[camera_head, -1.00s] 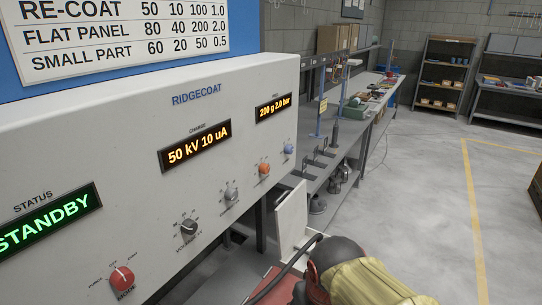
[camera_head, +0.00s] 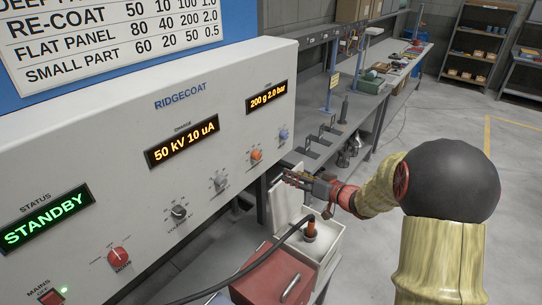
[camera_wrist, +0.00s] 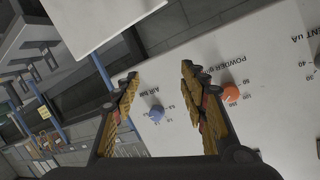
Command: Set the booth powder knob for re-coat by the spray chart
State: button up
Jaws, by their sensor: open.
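The orange powder knob (camera_head: 256,155) is on the white panel (camera_head: 120,130). In the wrist view it (camera_wrist: 231,93) sits under the POWDER lettering, just right of the right finger. My gripper (camera_head: 287,178) is open and empty, close to the panel's right end, below and right of the orange knob. In the wrist view the blue air knob (camera_wrist: 156,113) shows between the fingers of my gripper (camera_wrist: 160,74); I see no contact. The right display (camera_head: 267,97) reads 200 g 2.0 bar. The spray chart (camera_head: 120,40) shows RE-COAT 50, 10, 100, 1.0.
The charge display (camera_head: 182,150) reads 50 kV 10 uA and the status display (camera_head: 45,218) reads STANDBY. Grey knobs (camera_head: 218,182) and a red mode knob (camera_head: 118,257) are farther left. A red box (camera_head: 268,275) and an open white box (camera_head: 325,245) stand below my gripper.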

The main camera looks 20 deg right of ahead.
aim_at(259, 157)
jog(key=s+a+r+y, duration=0.3)
jog(key=a+r+y, duration=0.3)
jog(key=r, duration=0.2)
jog(key=shift+f+b+x, duration=0.15)
jog(key=shift+b+x, duration=0.1)
jog(key=shift+x, duration=1.8)
jog(key=shift+f+b+x, duration=0.1)
jog(key=shift+b+x, duration=0.15)
jog(key=shift+x, duration=1.8)
jog(key=shift+c, duration=0.8)
grip_shut()
